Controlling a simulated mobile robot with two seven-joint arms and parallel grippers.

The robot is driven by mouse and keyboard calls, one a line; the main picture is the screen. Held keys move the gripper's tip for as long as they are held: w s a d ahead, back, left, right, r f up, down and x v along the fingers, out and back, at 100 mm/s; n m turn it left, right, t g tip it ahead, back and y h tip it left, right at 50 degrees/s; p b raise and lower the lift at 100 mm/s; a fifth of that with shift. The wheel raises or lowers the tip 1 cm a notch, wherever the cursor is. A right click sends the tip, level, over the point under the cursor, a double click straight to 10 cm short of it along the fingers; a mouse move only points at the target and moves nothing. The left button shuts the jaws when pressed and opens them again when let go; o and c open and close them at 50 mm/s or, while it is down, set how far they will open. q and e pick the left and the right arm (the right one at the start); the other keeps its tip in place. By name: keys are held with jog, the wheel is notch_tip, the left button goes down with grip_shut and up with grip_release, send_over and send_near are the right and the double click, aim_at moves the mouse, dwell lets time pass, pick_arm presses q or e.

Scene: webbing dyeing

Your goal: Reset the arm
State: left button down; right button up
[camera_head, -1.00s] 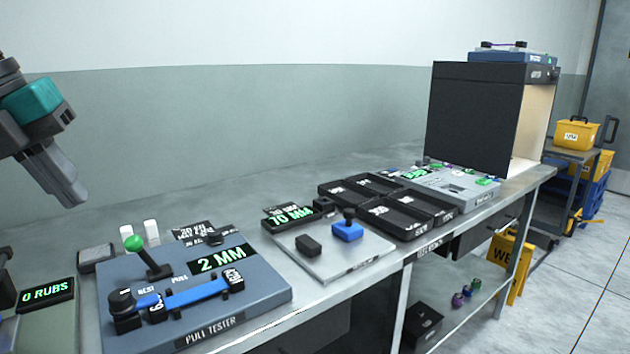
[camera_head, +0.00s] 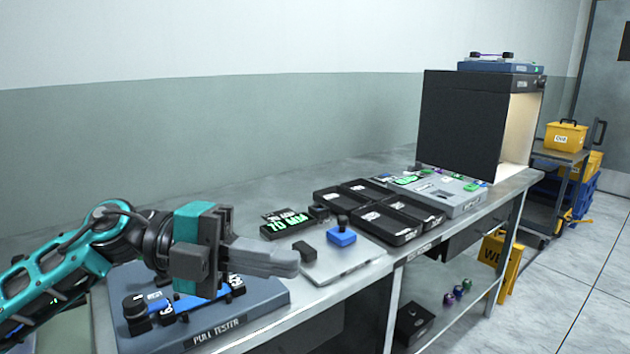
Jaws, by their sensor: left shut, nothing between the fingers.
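My left arm comes in from the left, and its left gripper (camera_head: 292,262) is shut and empty. It points right, in front of the pull tester (camera_head: 255,308) and close to the left edge of the measuring plate (camera_head: 345,268). The arm hides the tester's green-knobbed lever and its display. Part of the blue strip (camera_head: 188,305) on the tester shows below the gripper. My right gripper is not in view.
The measuring plate holds a black block (camera_head: 304,252) and a blue block (camera_head: 341,237). Black trays (camera_head: 398,232), a grey panel (camera_head: 455,200) and a dark open-sided cabinet (camera_head: 460,120) stand farther right. A yellow box (camera_head: 566,137) sits on a cart.

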pick_arm(q)
jog(key=w+a+f+n+t+y+p, duration=0.25)
jog(key=f+n+t, duration=0.45)
jog(key=n+t, duration=0.4)
jog(key=w+a+f+n+t+y+p, duration=0.1)
jog(key=w+a+f+n+t+y, duration=0.2)
jog(key=f+n+t, duration=0.8)
jog(key=s+a+f+n+g+y+p, duration=0.1)
jog(key=s+a+f+n+g+y, duration=0.2)
jog(key=s+f, duration=0.4)
jog(key=s+a+f+n+g+y+p, duration=0.1)
jog(key=s+a+f+n+g+y, duration=0.3)
jog(key=s+f+n+g+y, duration=0.2)
notch_tip(320, 180, down, 4)
jog(key=s+n, duration=0.1)
jog(key=s, duration=0.1)
jog(key=shift+s+a+n, duration=0.3)
jog(key=shift+n, duration=0.1)
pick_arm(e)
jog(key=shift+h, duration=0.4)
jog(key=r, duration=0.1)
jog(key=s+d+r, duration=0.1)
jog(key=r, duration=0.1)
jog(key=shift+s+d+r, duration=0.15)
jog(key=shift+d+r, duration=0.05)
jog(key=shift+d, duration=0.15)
pick_arm(q)
jog(key=shift+r, duration=0.15)
jog(key=shift+w, duration=0.1)
